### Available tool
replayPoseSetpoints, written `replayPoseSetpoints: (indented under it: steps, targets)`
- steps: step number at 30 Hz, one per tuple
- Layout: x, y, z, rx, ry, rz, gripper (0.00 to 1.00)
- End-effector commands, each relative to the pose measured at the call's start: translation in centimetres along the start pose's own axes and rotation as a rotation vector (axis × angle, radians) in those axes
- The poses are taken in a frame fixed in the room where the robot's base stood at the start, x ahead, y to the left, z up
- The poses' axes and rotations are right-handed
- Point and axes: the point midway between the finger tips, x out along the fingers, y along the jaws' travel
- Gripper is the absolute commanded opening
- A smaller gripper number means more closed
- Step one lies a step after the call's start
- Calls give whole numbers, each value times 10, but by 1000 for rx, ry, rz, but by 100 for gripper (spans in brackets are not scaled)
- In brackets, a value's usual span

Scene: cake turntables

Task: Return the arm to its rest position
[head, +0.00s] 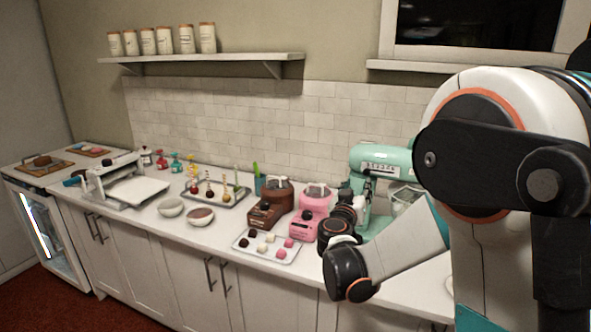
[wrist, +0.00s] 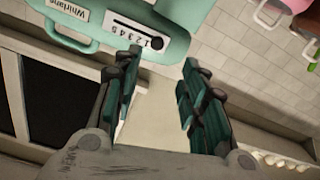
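My arm (head: 400,255) reaches in from the right of the head view. It bends over the counter, with its wrist end in front of the mint-green mixer (head: 372,160). In the wrist view my gripper (wrist: 162,62) has its two dark-green fingers well apart. Nothing shows between them, so it is open and empty. The mixer, with its name label and numbered slider, shows beyond the left finger in the wrist view (wrist: 172,22). In the head view the fingertips are hard to make out against the mixer.
A pink machine (head: 313,208) and a brown machine (head: 270,205) stand left of my wrist. A white tray of sweets (head: 262,254) lies before them. Bowls (head: 200,216) and a lollipop tray (head: 228,197) sit farther left. A shelf (head: 215,58) with canisters hangs above.

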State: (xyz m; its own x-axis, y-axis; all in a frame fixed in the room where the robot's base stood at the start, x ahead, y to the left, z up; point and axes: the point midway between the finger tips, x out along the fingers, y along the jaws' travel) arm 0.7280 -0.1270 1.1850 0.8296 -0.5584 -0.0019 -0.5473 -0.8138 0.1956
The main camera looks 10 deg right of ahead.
Motion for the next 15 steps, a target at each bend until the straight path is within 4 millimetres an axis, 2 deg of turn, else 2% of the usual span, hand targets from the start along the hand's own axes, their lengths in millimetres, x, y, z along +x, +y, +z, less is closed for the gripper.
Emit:
replayPoseSetpoints:
  steps: [5,7,15]
  targets:
    - [-12,14,-5,-3,-52,7,39]
    - [-23,25,-7,-7,-98,11,39]
    - [-84,66,-3,-37,-321,-21,39]
